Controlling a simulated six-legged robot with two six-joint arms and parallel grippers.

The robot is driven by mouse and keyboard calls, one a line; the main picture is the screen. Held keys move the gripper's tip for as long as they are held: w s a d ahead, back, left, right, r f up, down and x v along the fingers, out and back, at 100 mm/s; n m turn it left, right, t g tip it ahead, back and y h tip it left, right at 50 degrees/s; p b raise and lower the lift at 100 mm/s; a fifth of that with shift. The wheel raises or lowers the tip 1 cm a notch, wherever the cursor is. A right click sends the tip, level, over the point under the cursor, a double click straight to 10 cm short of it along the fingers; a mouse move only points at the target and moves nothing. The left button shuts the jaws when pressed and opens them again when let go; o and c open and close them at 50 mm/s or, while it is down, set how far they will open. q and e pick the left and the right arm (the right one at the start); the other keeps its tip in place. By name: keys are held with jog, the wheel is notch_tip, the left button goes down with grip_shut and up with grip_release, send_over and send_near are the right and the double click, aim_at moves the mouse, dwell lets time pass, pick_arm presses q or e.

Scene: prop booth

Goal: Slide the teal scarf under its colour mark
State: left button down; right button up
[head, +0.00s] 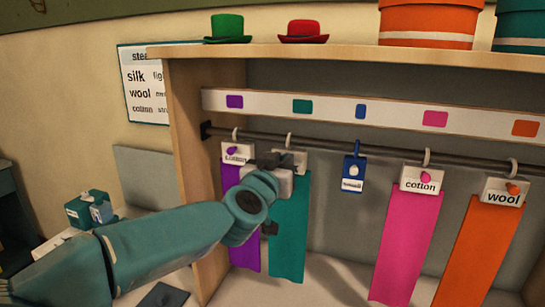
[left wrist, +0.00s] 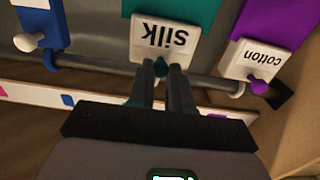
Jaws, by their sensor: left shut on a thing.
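The teal scarf (head: 288,225) hangs from the rail by a white card holder with a hook (head: 289,140). The left wrist view shows its card, reading "silk" (left wrist: 165,38), upside down. My left gripper (head: 275,165) is in front of that holder, shut on its small teal knob (left wrist: 160,67); the fingers (left wrist: 160,88) cover part of the knob. The teal colour mark (head: 302,106) is on the white strip above the rail. The scarf's hook sits a little left of that mark. My right gripper is in neither view.
A purple scarf (head: 231,178) hangs close on the left, partly behind my arm. A blue tag (head: 353,173), a pink scarf (head: 405,245) and an orange scarf (head: 480,250) hang to the right. The rail (head: 330,147) is bare between the teal scarf and blue tag.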

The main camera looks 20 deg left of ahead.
aim_at(301, 155)
pick_arm(q)
jog(key=d, duration=0.3)
jog(key=shift+p, duration=0.4)
jog(key=shift+a, duration=0.15)
jog(key=c, duration=1.1)
grip_release()
jog(key=shift+o, duration=0.2)
jog(key=shift+s, duration=0.1)
jog(key=s+b, duration=0.1)
jog(key=s, duration=1.5)
jog(key=shift+s+a, duration=0.15)
jog(key=shift+a, duration=0.05)
